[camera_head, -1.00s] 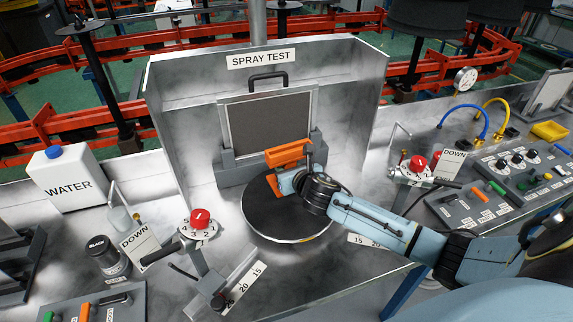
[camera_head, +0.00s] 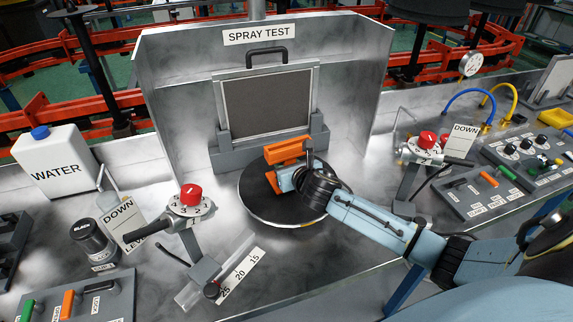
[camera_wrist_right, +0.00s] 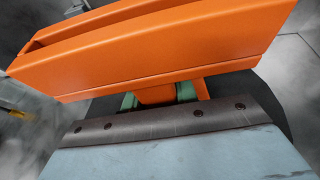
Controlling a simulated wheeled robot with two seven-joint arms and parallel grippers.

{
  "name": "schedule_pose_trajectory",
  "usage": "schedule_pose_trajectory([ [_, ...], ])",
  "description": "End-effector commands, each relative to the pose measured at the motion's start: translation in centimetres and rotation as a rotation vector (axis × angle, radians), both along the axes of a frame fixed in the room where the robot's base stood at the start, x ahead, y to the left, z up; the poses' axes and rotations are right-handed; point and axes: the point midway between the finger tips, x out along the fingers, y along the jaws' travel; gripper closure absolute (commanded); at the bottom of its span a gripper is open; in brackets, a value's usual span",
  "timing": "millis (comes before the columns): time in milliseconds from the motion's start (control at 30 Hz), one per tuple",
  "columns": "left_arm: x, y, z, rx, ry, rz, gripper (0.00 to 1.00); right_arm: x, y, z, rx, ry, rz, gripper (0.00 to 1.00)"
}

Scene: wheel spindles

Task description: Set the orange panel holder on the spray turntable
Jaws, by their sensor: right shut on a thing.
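The orange panel holder (camera_head: 287,150) is over the dark round spray turntable (camera_head: 262,207), toward its back part. It also fills the upper part of the right wrist view (camera_wrist_right: 150,50), with its long slotted top running across. My right gripper (camera_head: 290,175) is shut on the holder; the wrist view shows its fingers (camera_wrist_right: 160,95) around the orange stem below the slotted top. The gripper and wrist hide the holder's lower part, so I cannot tell whether its base touches the turntable. My left gripper is not in view.
Behind the turntable a grey panel (camera_head: 268,103) stands in a grey block inside the spray test booth (camera_head: 180,90). Red-knob sprayer stands flank it at left (camera_head: 190,195) and right (camera_head: 427,140). A white water container (camera_head: 57,165) stands at far left.

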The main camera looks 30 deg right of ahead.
Motion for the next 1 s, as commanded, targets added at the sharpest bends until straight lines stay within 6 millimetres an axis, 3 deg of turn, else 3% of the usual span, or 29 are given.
schedule_pose_trajectory([
  [833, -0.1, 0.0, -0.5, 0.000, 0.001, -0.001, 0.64, 0.1, 0.0, -0.9, 0.000, -0.003, 0.000, 1.00],
  [867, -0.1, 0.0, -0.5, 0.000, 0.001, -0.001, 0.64, 0.1, 0.0, -0.8, 0.000, -0.003, 0.000, 0.67],
  [1000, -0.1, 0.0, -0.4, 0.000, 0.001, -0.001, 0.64, 0.0, 0.0, -0.8, 0.000, -0.002, 0.000, 0.49],
])
